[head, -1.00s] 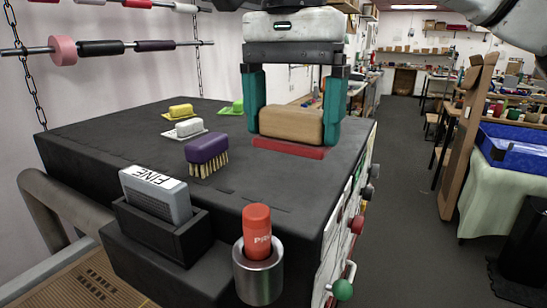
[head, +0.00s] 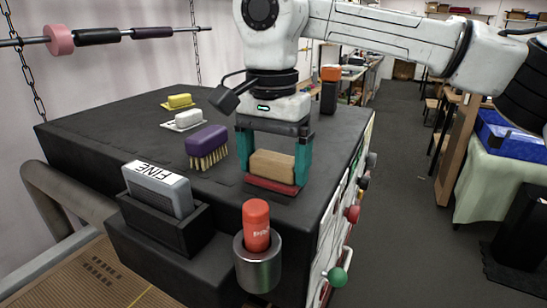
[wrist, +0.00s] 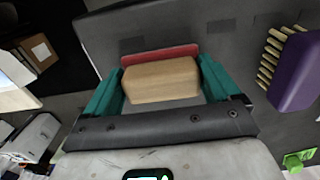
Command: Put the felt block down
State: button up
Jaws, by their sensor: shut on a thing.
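The felt block is a tan wooden block (head: 272,165) with a red felt layer (head: 270,186) underneath. My gripper (head: 272,176) points down, with its teal fingers on both ends of the block. The block is level, over the near right part of the black bench top (head: 120,125), close to its right edge. I cannot tell whether the red underside touches the top. In the wrist view the block (wrist: 160,80) sits between the fingers, with the red layer (wrist: 160,54) showing along its far side.
A purple brush (head: 206,142) stands just left of my gripper. White (head: 187,119) and yellow (head: 180,101) blocks lie beyond it. A grey block marked FINE (head: 158,185) and a red tube in a metal cup (head: 258,262) stand in front. An orange-topped black object (head: 330,90) stands behind.

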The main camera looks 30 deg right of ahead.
aim_at(272, 157)
jog(key=o, duration=0.7)
jog(key=shift+f, duration=0.1)
jog(key=shift+c, duration=0.2)
notch_tip(272, 157, up, 12)
jog(key=shift+b, duration=0.45)
jog(key=shift+w, duration=0.1)
